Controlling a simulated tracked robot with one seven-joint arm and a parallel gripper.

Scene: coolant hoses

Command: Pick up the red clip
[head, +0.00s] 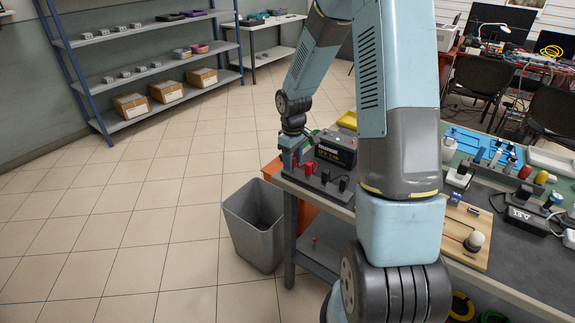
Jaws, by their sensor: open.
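A red clip (309,168) stands on a dark board at the left corner of the workbench, in front of a black battery (336,148). My gripper (288,160) is at the left end of this board, just left of that clip, pointing down. Another bit of red shows at the gripper's fingers; I cannot tell whether it is a second red clip or whether the fingers touch it. My gripper is open. The fingers are small in this view and partly merge with the things around them. Two black clips (326,178) stand to the right of the red one.
The workbench (485,272) carries a wooden board (470,229), plugs and adapters on the right. My arm hides its middle. A grey bin (256,222) stands on the floor below the left corner. Shelves with boxes (166,91) are at the back left; the tiled floor between is clear.

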